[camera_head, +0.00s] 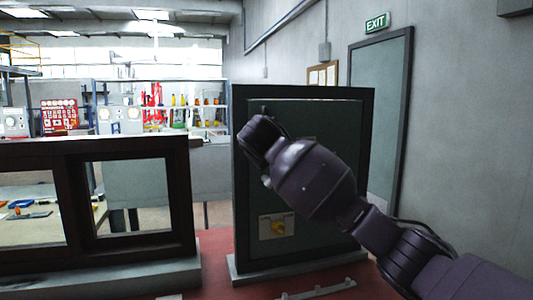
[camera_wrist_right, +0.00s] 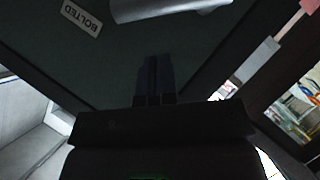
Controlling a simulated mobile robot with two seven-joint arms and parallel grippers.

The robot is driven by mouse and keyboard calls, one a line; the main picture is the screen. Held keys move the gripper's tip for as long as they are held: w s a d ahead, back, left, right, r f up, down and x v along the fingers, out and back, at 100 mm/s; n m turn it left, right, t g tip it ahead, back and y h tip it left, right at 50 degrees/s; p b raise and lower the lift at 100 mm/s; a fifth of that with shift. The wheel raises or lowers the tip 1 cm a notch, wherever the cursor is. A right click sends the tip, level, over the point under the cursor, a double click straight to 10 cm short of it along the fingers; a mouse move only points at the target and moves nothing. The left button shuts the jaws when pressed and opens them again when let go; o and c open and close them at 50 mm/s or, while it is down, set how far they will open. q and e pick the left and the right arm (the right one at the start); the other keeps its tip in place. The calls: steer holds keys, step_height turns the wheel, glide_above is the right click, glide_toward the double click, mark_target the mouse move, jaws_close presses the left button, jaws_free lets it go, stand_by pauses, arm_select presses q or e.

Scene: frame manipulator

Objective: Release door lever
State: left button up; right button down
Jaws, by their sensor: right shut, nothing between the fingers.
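The dark green door (camera_head: 310,115) stands in a dark frame right of centre in the head view. My right arm crosses in front of it and hides part of its face. In the right wrist view my right gripper (camera_wrist_right: 154,75) has its fingers together, with nothing between them, over the dark door panel (camera_wrist_right: 120,60). A smooth grey metal piece, which looks like the door lever (camera_wrist_right: 170,9), shows at the top edge, cut off by the picture. It is beyond the fingertips and apart from them. A "BOLTED" label (camera_wrist_right: 82,18) is to its left. My left gripper is out of view.
A brown window frame (camera_head: 72,205) stands to the left on a grey base. Red floor lies between them. A grey wall with an exit sign (camera_head: 376,22) is at the right.

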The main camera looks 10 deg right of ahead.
steer(key=shift+w+d+f, duration=0.15)
steer(key=shift+d+f, duration=0.5)
steer(key=shift+w+d+f, duration=0.15)
steer(key=shift+d+f, duration=0.45)
